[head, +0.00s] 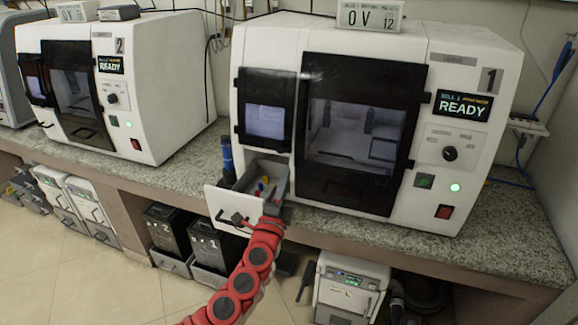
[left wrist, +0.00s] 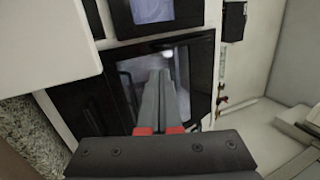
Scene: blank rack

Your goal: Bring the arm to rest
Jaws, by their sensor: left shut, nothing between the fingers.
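My left arm, red with black joints, reaches up from the bottom of the head view to the open drawer of machine 1. My left gripper (left wrist: 160,76) shows clearly in the left wrist view. Its two grey fingers lie together, shut and empty, pointing towards a machine's dark-framed window (left wrist: 195,75). In the head view the arm's end is close to the drawer front (head: 222,209); whether it touches cannot be told. My right gripper is not in view.
The drawer sticks out from machine 1 (head: 450,60) and holds small coloured items. A blue-capped bottle (head: 226,155) stands beside it. Machine 2 (head: 160,60) is at left on the same granite counter (head: 480,225). Dark bins (head: 168,232) and a white unit (head: 347,290) stand below.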

